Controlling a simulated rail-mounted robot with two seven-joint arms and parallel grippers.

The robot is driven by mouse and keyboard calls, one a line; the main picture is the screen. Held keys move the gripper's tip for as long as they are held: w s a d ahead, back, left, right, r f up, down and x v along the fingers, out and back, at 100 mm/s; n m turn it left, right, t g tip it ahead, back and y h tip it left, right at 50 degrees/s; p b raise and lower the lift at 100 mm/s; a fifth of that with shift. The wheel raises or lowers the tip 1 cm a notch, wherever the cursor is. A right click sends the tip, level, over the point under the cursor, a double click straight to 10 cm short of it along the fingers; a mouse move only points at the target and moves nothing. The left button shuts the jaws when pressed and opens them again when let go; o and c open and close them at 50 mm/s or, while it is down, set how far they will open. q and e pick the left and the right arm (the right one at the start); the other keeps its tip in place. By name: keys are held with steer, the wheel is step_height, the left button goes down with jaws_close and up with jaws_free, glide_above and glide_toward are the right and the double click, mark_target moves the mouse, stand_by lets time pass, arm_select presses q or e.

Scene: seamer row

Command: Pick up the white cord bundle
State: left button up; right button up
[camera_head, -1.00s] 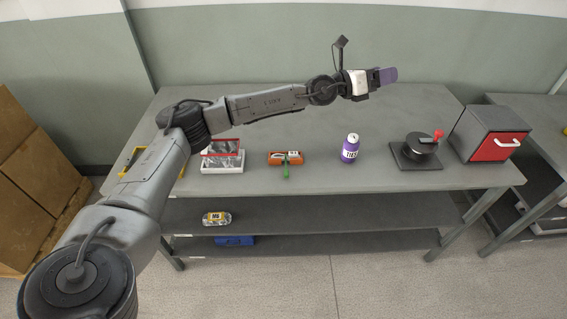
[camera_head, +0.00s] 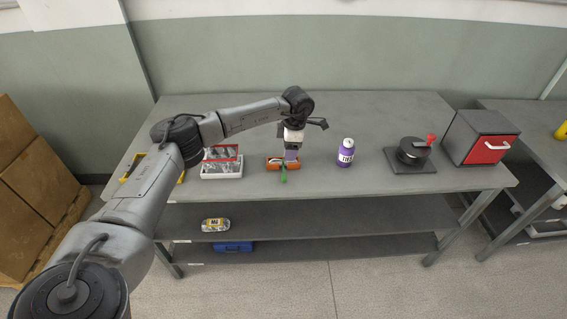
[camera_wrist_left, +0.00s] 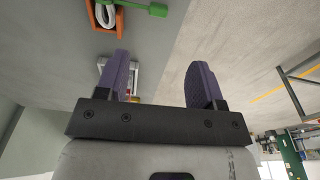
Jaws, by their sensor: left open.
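The white cord bundle (camera_wrist_left: 105,15) lies inside an orange tray (camera_wrist_left: 122,22) in the left wrist view, near the top edge. In the head view the orange tray (camera_head: 270,165) sits near the table's middle, and my gripper partly covers it. A green-handled thing (camera_head: 283,177) sticks out at the tray's front; it also shows in the left wrist view (camera_wrist_left: 150,9). My left gripper (camera_head: 291,158) has purple fingers pointing down over the tray's right part. Its fingers are apart and empty in the left wrist view (camera_wrist_left: 160,68). My right gripper is not in view.
A white box with a red-edged lid (camera_head: 222,170) stands left of the tray. A purple can (camera_head: 346,153) stands to the right, then a dark turntable-like device (camera_head: 412,155) and a grey cabinet with a red front (camera_head: 480,137). A small labelled pack (camera_head: 215,225) lies on the shelf below.

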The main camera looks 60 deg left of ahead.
arm_select(q)
steer(key=b, duration=0.2)
glide_above(284, 177)
steer(key=f, duration=0.8)
steer(key=shift+w+d+f, duration=0.15)
steer(key=shift+w+d, duration=0.1)
steer(key=shift+w, duration=0.05)
steer(key=shift+s+a+f+b, duration=0.15)
steer(key=shift+f+b, duration=0.15)
steer(key=shift+f, duration=1.05)
steer(key=shift+s+a+f+b, duration=0.1)
steer(key=shift+f+b, duration=0.2)
steer(key=shift+f, duration=1.05)
steer(key=c, duration=1.1)
steer(key=shift+r, duration=0.1)
